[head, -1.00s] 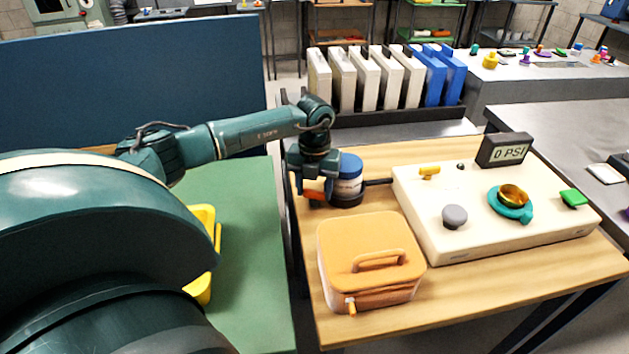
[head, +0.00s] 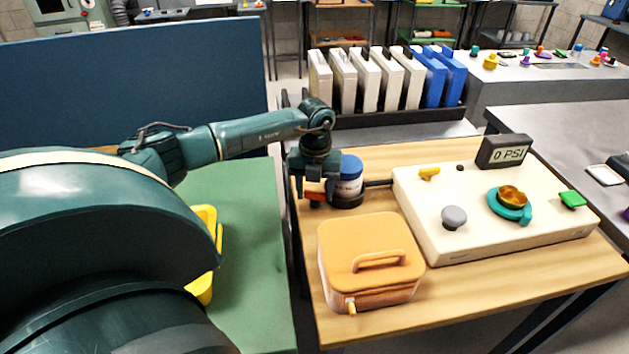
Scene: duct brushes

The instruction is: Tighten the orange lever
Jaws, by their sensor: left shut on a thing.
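The orange lever (head: 313,195) shows as a small orange piece at the left side of a blue and white canister (head: 348,180) with a dark base. My left gripper (head: 314,190) reaches down beside the canister and is shut on the lever; its fingers hide much of it. The canister stands upright at the back left of the wooden table (head: 450,296). A dark bar joins its base to a cream panel (head: 440,238). My right gripper is not in view.
An orange lidded box (head: 345,240) stands in front of the canister. The cream panel carries a grey knob (head: 453,217), a teal ring (head: 511,214), a yellow handle, a green switch and a display (head: 503,151) reading 0 PSI. White and blue binders (head: 370,80) stand behind.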

